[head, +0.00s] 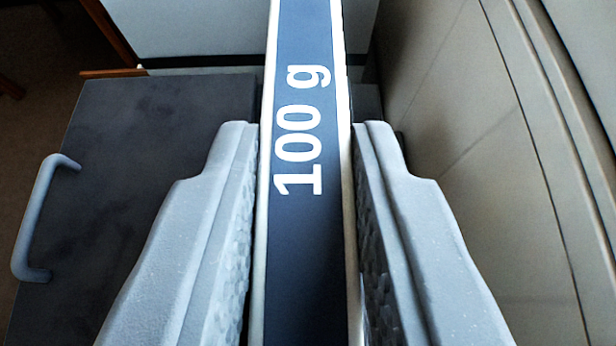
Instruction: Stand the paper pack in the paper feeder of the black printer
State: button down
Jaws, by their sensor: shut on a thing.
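The paper pack (305,240) is seen edge-on in the middle of the head view, a dark blue strip with pale borders and white "100 g" lettering. It runs from the bottom of the picture up past the top edge. My gripper (305,160) is shut on it, with one grey padded finger on each side. The far end of the pack is out of view. I cannot make out the black printer or its paper feeder for certain.
A dark flat-topped piece (150,200) with a pale bar handle (40,215) lies below on the left. A beige panelled surface (480,130) rises close on the right. A pale wall (185,30) and brown wood edges (105,30) show at the back.

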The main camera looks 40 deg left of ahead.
jog(key=shift+f+b, duration=0.65)
jog(key=shift+f, duration=0.15)
jog(key=c, duration=1.2)
grip_release()
jog(key=shift+o, duration=0.2)
jog(key=shift+s, duration=0.1)
jog(key=v, duration=1.3)
jog(key=shift+s+d, duration=0.2)
jog(key=shift+d, duration=0.1)
jog(key=shift+r, duration=0.15)
